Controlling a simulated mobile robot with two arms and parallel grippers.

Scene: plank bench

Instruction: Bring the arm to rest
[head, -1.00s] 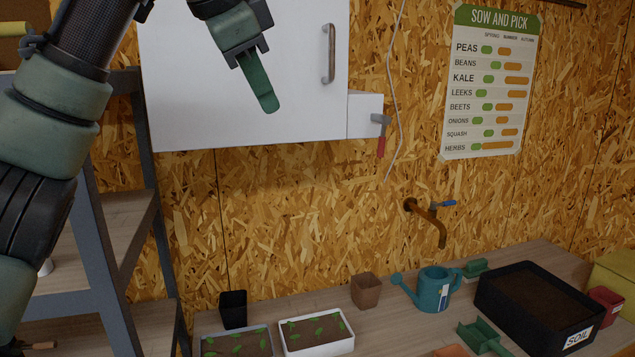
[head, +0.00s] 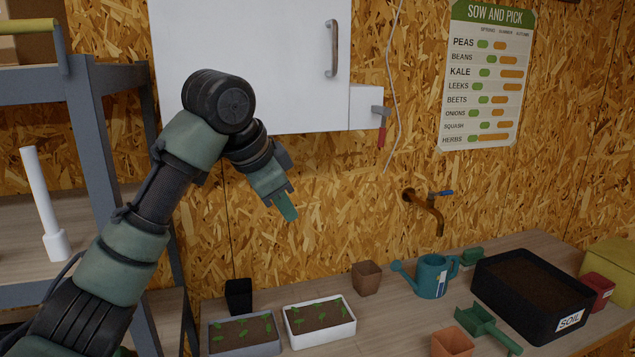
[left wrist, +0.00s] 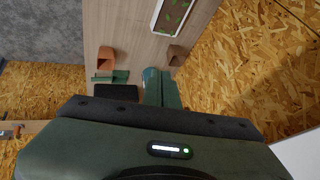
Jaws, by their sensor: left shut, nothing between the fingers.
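My left arm comes in from the left in the head view. Its green left gripper (head: 286,207) hangs in the air in front of the wood-chip wall, below the white cabinet (head: 250,70) and above the bench (head: 395,310). The fingers are shut with nothing between them and point down to the right. In the left wrist view the gripper (left wrist: 162,88) shows from behind, with the bench beyond it. My right gripper is not in view.
Below stand a black pot (head: 238,296), two seedling trays (head: 245,349) (head: 320,343), a brown pot (head: 367,278), a teal watering can (head: 432,277) and a black soil box (head: 530,298). A metal shelf (head: 85,120) rises at the left. A tap (head: 427,207) juts from the wall.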

